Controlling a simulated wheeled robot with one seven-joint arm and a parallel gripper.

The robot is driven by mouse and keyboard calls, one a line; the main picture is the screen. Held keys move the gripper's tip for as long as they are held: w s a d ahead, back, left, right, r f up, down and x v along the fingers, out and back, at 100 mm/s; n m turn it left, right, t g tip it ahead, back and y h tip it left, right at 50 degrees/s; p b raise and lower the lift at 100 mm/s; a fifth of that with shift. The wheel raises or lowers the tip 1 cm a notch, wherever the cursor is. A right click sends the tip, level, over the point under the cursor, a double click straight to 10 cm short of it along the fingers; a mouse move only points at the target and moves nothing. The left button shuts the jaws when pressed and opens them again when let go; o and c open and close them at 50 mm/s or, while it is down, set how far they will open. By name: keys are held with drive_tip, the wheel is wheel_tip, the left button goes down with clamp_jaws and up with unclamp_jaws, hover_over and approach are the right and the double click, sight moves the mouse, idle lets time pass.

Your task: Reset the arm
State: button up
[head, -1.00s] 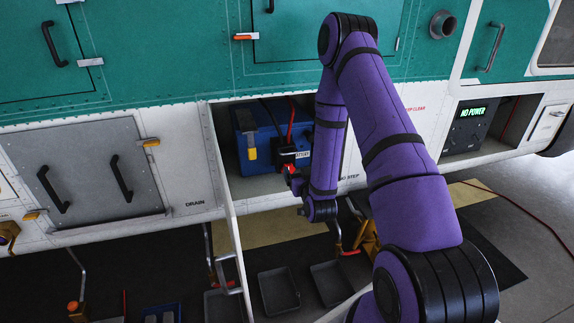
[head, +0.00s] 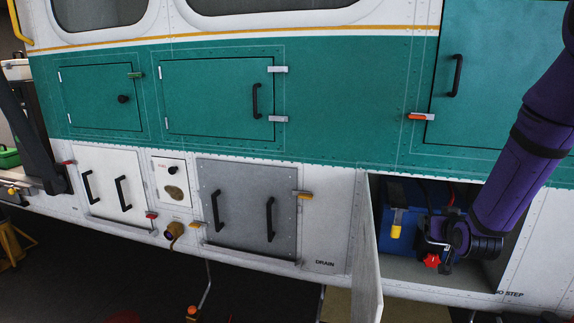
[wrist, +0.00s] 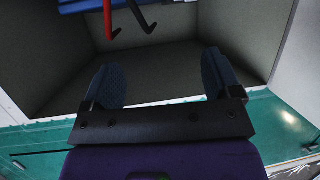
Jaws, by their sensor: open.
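My purple arm (head: 520,160) comes down from the upper right in the head view. Its wrist is in front of the open compartment (head: 405,262) in the aircraft's side. My gripper (wrist: 160,82) is open in the wrist view, with nothing between its two dark fingers. In the head view it is small and mostly hidden at the wrist. A blue battery (head: 393,190) stands in the compartment, partly behind my arm. Its blue edge (wrist: 185,3) also shows at the top of the wrist view, with a red cable (wrist: 107,18) and a black cable (wrist: 140,15) apart from the fingers.
An open white door panel (head: 366,255) stands out at the compartment's left edge. A red knob-like part (head: 432,261) is close to my wrist. Closed grey (head: 246,215) and white (head: 112,190) hatches with black handles lie to the left. Several closed teal hatches are above.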

drive_tip(key=s+a+r+n+g+y, duration=0.1)
drive_tip(key=s+a+r+g, duration=0.25)
drive_tip(key=s+r, duration=0.6)
drive_tip(key=s+a+r+g+y, duration=0.1)
drive_tip(key=s+a+r+g, duration=0.3)
drive_tip(key=s+r, duration=0.55)
drive_tip(key=s+a+r+g, duration=0.1)
drive_tip(key=s+a, duration=0.1)
drive_tip(key=s, duration=1.2)
drive_tip(key=shift+s+a, duration=0.25)
drive_tip(key=shift+s, duration=0.15)
drive_tip(key=shift+r, duration=0.1)
